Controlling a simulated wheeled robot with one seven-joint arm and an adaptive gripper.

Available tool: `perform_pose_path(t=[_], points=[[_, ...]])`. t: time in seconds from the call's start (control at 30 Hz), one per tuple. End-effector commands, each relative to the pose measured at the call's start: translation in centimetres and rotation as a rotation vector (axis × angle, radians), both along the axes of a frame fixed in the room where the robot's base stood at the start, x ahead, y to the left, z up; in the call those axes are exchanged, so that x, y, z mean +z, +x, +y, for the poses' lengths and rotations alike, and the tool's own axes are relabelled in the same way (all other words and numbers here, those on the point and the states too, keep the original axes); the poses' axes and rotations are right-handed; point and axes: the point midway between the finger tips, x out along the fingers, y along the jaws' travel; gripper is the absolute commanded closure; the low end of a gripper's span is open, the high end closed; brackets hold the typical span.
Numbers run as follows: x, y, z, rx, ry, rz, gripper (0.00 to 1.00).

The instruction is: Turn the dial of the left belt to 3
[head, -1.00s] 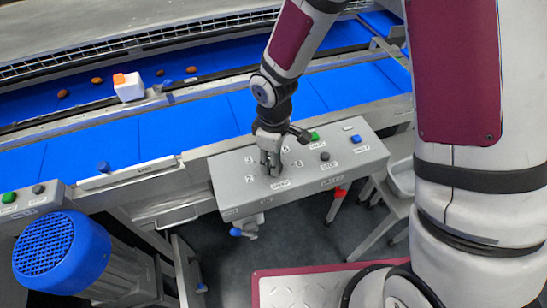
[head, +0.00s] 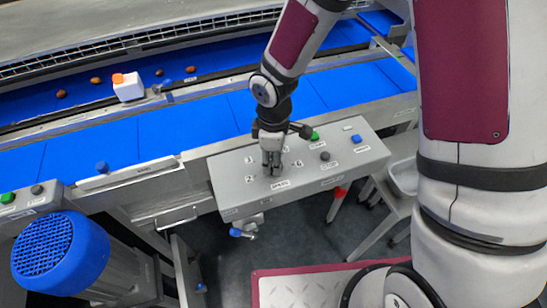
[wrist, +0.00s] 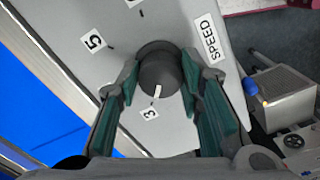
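The dark round speed dial (wrist: 158,66) shows in the wrist view, with a white pointer line that points toward the label 3 (wrist: 150,113). My gripper (wrist: 159,80) has its green-padded fingers on opposite sides of the dial, apparently touching it. Labels 5 (wrist: 94,41) and SPEED (wrist: 208,39) are also visible. In the head view my gripper (head: 271,167) points down onto the left part of the grey control panel (head: 228,190); its fingers mostly hide the dial there.
The panel also carries a green button (head: 314,136), a black button (head: 325,156) and a blue button (head: 356,139). Blue belts (head: 190,127) run behind it, with a white box (head: 128,88) and several dates. A blue motor (head: 62,252) stands front left.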

Motion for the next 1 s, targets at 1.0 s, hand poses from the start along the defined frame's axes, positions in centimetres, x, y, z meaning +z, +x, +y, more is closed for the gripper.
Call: perform_pose_path(t=[1.0], points=[[10.2, 0.1, 0.0, -0.002, 0.0, -0.004, 0.47]])
